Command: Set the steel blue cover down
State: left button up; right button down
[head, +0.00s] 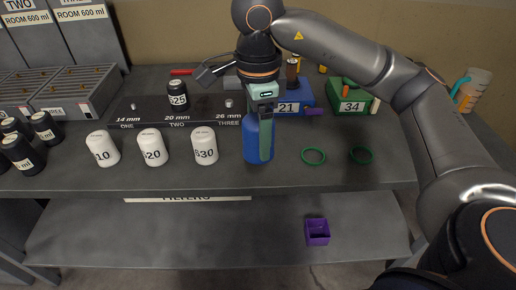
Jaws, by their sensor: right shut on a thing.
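The steel blue cover (250,142) is a tall rounded blue cylinder, upright near the front middle of the grey bench. My left gripper is not in view.
White covers (205,148) stand in a row to the left. Green rings (313,156) lie to the right on bare bench. Behind are a dark labelled board (150,118), a blue box (290,88) and a green box (349,100). A purple bin (317,231) sits on the lower shelf.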

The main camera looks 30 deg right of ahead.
jog(key=w+d+f, duration=0.1)
jog(key=w+f, duration=0.1)
jog(key=w+d+f, duration=0.2)
jog(key=w+f, duration=0.1)
jog(key=w+d+f+p, duration=0.1)
jog(key=w+d+f, duration=0.1)
jog(key=w, duration=0.1)
jog(key=shift+w+d+f, duration=0.1)
jog(key=shift+d+f, duration=0.1)
jog(key=shift+w+d+f, duration=0.1)
jog(key=shift+w+f, duration=0.05)
jog(key=shift+f, duration=0.1)
jog(key=f, duration=0.3)
jog(key=shift+w+d+f+p, duration=0.1)
jog(key=shift+w+d+p, duration=0.1)
jog(key=shift+p, duration=0.1)
jog(key=shift+a+f, duration=0.1)
jog(key=shift+f, duration=0.1)
jog(key=shift+f, duration=0.2)
grip_release()
